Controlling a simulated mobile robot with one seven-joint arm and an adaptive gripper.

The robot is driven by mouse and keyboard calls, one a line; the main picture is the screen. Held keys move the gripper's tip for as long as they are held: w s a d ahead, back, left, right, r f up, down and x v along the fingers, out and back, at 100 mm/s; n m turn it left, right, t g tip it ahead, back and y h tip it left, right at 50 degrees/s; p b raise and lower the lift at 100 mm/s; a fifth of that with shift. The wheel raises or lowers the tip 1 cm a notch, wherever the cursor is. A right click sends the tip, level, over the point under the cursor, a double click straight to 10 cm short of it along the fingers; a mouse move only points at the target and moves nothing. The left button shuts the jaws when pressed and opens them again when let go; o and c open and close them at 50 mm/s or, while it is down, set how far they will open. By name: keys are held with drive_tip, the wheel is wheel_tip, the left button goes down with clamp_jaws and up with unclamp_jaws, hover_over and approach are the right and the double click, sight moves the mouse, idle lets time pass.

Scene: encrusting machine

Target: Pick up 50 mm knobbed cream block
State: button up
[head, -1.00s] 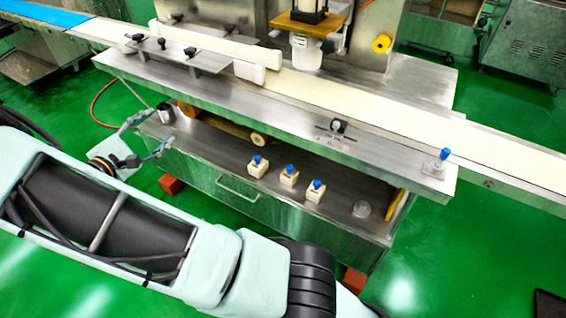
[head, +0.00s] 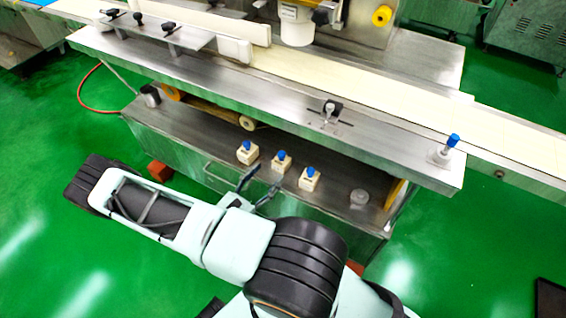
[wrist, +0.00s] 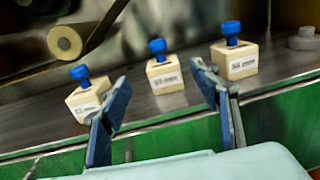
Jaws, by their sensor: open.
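Three cream blocks with blue knobs stand upright in a row on the steel lower shelf: a left one (head: 247,154), a middle one (head: 281,163) and a right one (head: 309,181). They look alike in size, so I cannot tell which is the 50 mm one. In the wrist view the left block (wrist: 87,101), middle block (wrist: 165,76) and right block (wrist: 235,60) show pale labels on their fronts. My gripper (head: 257,186) is open and empty, in front of the shelf edge. In the wrist view its fingers (wrist: 160,76) spread either side of the middle block, apart from it.
The shelf (head: 215,140) lies under an overhanging conveyor deck (head: 300,110) of the machine. A small clear round piece (head: 359,198) sits right of the blocks. A roller (head: 246,122) is behind the left block. Green floor (head: 60,250) is open at left.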

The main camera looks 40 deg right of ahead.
sight(277, 165)
drive_tip(key=d, duration=0.3)
drive_tip(key=shift+w+d, duration=0.15)
drive_tip(key=shift+w, duration=0.15)
drive_tip(key=d, duration=0.1)
drive_tip(key=d+b, duration=0.1)
drive_tip(key=d, duration=0.1)
drive_tip(key=d+b, duration=0.1)
drive_tip(key=d, duration=0.1)
drive_tip(key=shift+w+d+f, duration=0.15)
drive_tip(key=shift+w+f, duration=0.1)
drive_tip(key=shift+w, duration=0.15)
drive_tip(key=shift+c, duration=0.7)
drive_tip(key=c, duration=1.2)
drive_tip(key=shift+r, duration=0.1)
